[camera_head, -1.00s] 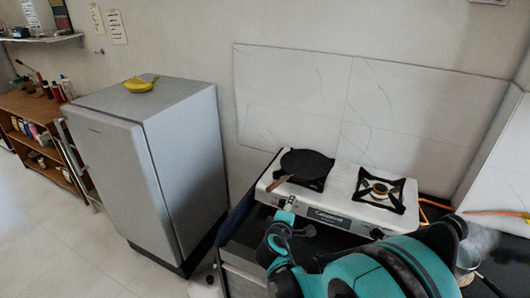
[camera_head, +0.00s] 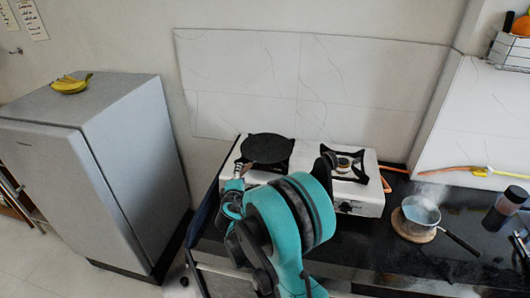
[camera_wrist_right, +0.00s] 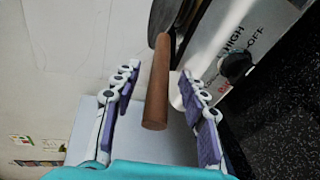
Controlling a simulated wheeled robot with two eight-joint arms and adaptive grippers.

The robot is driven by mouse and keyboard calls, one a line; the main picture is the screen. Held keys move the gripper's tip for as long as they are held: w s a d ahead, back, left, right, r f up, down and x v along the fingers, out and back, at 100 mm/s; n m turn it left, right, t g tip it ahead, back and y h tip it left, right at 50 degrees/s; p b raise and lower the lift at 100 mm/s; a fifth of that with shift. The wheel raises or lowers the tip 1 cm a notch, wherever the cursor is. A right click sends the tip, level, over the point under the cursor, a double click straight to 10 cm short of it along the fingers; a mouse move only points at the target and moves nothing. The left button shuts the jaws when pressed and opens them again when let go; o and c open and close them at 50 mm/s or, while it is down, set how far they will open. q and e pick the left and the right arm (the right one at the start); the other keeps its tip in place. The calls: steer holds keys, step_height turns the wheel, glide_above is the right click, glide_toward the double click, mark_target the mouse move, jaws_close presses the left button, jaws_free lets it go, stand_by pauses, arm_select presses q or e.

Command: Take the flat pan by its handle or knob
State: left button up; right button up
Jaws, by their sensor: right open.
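The flat pan (camera_head: 267,148) is round and black and lies on the left burner of the white stove. Its brown handle (camera_wrist_right: 156,95) shows large in the right wrist view, lying between the two fingers with space on both sides. A dark edge of the pan (camera_wrist_right: 165,14) shows at the top of that view. My right gripper (camera_wrist_right: 158,78) is open and its fingers straddle the handle without visible contact. In the head view my right gripper (camera_head: 240,172) is at the pan's front left, and my arm hides part of the stove front. My left gripper is not in view.
The white stove (camera_head: 370,190) has a bare right burner (camera_head: 344,163). A grey fridge (camera_head: 120,150) with bananas (camera_head: 70,84) on top stands left.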

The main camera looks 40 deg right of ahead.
jaws_close()
steer(key=shift+r, duration=0.1)
steer(key=shift+w, duration=0.1)
